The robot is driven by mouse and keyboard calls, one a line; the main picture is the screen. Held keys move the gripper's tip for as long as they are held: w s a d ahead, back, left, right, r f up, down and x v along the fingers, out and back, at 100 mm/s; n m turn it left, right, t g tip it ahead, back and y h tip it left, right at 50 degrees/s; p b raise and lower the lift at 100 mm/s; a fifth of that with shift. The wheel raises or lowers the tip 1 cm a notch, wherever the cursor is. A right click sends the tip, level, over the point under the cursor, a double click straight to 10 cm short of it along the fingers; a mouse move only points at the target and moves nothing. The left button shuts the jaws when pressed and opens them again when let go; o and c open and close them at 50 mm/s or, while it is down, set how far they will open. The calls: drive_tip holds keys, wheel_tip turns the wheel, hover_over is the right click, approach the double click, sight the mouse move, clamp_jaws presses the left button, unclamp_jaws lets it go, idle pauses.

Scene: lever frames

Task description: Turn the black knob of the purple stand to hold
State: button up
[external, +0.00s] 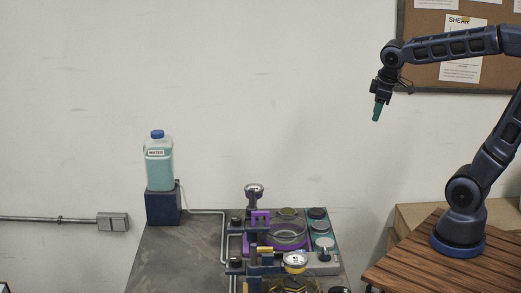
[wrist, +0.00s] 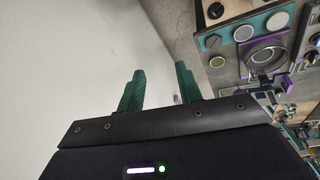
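The purple stand (external: 260,218) is on the bench at the bottom middle of the external view, around a round glass dish. Its purple parts also show at the right of the wrist view (wrist: 268,80). A black knob (external: 236,221) sits at its left in the external view; its pointer and any hold mark are too small to read. My gripper (external: 377,112) hangs high above and to the right of the stand, pointing down, well apart from it. In the wrist view its two green fingers (wrist: 160,72) are spread with nothing between them.
A bottle (external: 158,163) with a blue cap stands on a dark blue block at the left. Pipes, a gauge (external: 295,260) and a teal panel (external: 319,226) crowd the stand. The grey bench (external: 175,255) is bare at its left. Air between gripper and bench is clear.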

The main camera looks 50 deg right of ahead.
drive_tip(key=w+a+n, duration=0.5)
drive_tip(key=w+a, duration=0.2)
drive_tip(key=a, duration=0.2)
drive_tip(key=n+g+y, duration=0.1)
drive_tip(key=n+g, duration=0.2)
drive_tip(key=n, duration=1.3)
hover_over(236, 218)
wheel_tip(236, 218, down, 12)
wheel_tip(236, 218, down, 11)
drive_tip(key=shift+s+r, duration=0.1)
drive_tip(key=shift+c, duration=0.2)
drive_tip(key=c, duration=0.7)
